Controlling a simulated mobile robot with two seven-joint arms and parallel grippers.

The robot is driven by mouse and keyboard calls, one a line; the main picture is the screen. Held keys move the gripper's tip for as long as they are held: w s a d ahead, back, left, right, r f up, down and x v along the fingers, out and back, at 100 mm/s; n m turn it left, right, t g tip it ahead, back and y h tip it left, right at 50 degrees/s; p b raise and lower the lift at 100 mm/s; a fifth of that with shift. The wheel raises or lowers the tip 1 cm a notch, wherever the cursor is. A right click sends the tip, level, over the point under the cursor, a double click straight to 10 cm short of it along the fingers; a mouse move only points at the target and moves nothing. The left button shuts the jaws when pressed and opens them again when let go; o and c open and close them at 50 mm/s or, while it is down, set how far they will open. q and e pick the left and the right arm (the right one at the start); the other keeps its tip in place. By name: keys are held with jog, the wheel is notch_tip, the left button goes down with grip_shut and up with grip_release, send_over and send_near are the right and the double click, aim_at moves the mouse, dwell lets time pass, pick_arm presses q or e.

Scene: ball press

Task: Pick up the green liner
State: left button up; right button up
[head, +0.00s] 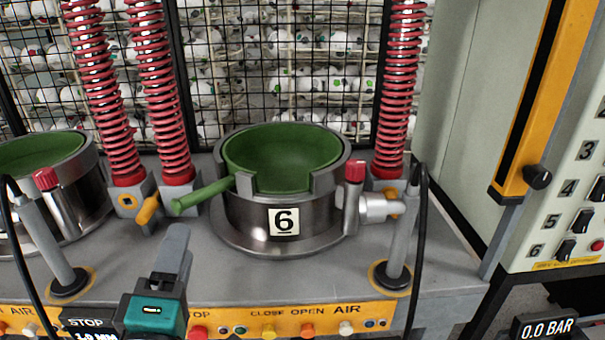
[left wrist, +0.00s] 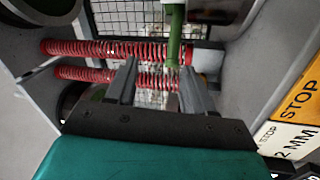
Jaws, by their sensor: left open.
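The green liner (head: 280,160) sits as a bowl inside the metal pot marked 6 (head: 250,215). Its green handle (head: 203,195) sticks out through a gap in the rim, to the left and slightly down. My left gripper (head: 175,240) is open and empty in front of the pot, below and nearer than the handle's end. In the left wrist view the handle (left wrist: 174,40) shows beyond the fingers (left wrist: 158,78), nearer the right finger. I see no contact. My right gripper is not in view.
Another green liner (head: 40,150) sits in a pot at the left edge. Red springs (head: 155,90) stand behind, before a mesh cage of white balls. Grey posts with black cables (head: 398,240) flank pot 6. A yellow button panel (head: 290,318) runs along the front; a switch cabinet (head: 560,200) stands right.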

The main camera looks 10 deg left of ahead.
aim_at(200, 200)
pick_arm(q)
jog(key=shift+n+g, duration=0.5)
jog(key=shift+n, duration=0.1)
jog(key=x, duration=0.7)
jog(key=shift+w+f, duration=0.25)
jog(key=shift+w, duration=0.05)
jog(key=shift+f+x, duration=0.2)
jog(key=shift+x, duration=1.35)
jog(key=shift+f+x, duration=0.15)
jog(key=shift+x, duration=1.45)
jog(key=shift+f, duration=0.1)
grip_shut()
